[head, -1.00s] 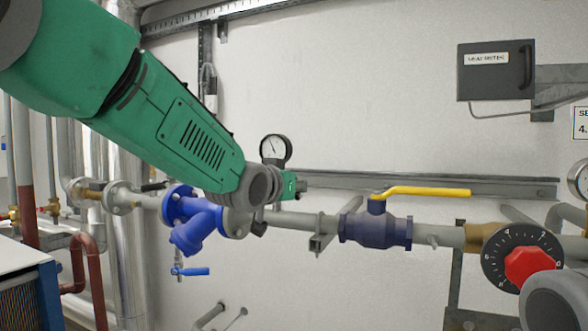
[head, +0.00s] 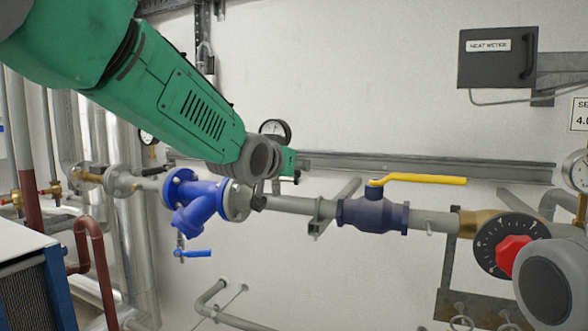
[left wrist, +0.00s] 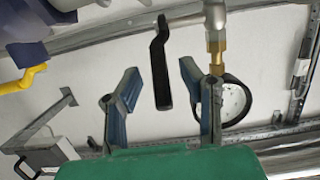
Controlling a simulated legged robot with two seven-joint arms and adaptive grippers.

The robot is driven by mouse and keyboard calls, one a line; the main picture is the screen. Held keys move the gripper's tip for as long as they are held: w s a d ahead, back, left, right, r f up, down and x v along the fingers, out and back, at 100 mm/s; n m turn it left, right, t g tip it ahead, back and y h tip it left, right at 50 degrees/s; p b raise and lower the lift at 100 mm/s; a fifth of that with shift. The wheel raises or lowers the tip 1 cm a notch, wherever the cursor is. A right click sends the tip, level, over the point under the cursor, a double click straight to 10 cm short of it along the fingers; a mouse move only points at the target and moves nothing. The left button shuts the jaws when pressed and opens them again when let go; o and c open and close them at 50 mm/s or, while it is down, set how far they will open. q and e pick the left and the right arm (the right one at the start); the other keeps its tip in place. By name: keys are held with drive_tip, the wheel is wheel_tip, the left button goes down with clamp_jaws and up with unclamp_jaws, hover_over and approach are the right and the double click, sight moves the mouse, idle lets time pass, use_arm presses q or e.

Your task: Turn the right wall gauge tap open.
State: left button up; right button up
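My left gripper (left wrist: 160,72) is open in the left wrist view, its two blue-grey fingers apart. A black lever handle (left wrist: 160,65) sits between the fingers with visible gaps on both sides. A brass fitting (left wrist: 217,55) and a round wall gauge (left wrist: 236,100) show just right of it, the gauge partly behind the right finger. In the head view the gauge (head: 275,129) shows its upper part above my left wrist. My arm hides the lever and most of my left gripper (head: 288,164) there.
A pipe with a blue strainer (head: 195,205) and a blue valve with a yellow lever (head: 425,181) runs below. Another gauge (head: 147,138) is partly hidden behind my arm. A red knob on a black dial (head: 510,250) and a heat meter box (head: 495,57) are at right.

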use_arm(q)
drive_tip(key=shift+f, duration=0.2)
drive_tip(key=shift+s, duration=0.15)
drive_tip(key=v, duration=1.1)
drive_tip(key=shift+s+r, duration=0.2)
drive_tip(key=shift+s, duration=0.1)
drive_tip(key=shift+c, duration=0.3)
